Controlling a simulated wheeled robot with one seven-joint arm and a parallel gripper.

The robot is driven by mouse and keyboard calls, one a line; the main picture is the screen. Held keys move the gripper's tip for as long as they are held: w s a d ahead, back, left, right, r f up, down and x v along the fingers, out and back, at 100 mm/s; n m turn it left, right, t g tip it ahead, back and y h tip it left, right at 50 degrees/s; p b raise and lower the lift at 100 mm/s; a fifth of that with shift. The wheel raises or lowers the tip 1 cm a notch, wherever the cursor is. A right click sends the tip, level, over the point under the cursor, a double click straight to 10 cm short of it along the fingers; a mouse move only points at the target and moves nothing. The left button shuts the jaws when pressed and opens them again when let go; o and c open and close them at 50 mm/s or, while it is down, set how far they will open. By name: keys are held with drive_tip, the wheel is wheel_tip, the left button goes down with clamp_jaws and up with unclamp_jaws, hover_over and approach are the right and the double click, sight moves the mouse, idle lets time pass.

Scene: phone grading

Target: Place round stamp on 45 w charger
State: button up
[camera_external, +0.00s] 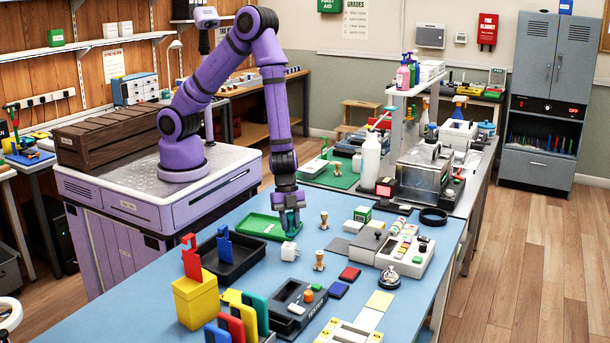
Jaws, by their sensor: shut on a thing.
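My gripper (290,222) points straight down over the blue table, at the right edge of the green tray (254,227). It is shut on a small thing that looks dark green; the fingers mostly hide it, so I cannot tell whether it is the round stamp. A white block that looks like a charger (289,251) sits on the table just below and in front of my gripper; its wattage label is not readable. Two stamps with wooden handles stand upright to the right, one nearer (319,261) and one farther (324,220).
A black tray (229,262), a yellow box (196,298) and a dark testing unit (298,302) stand at the near left. A white device with coloured buttons (405,252), a bell (389,279) and a black ring (433,217) are to the right.

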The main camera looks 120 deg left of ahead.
sight(290, 232)
drive_tip(key=shift+f, duration=1.65)
drive_tip(key=shift+f, duration=0.15)
drive_tip(key=o, duration=0.9)
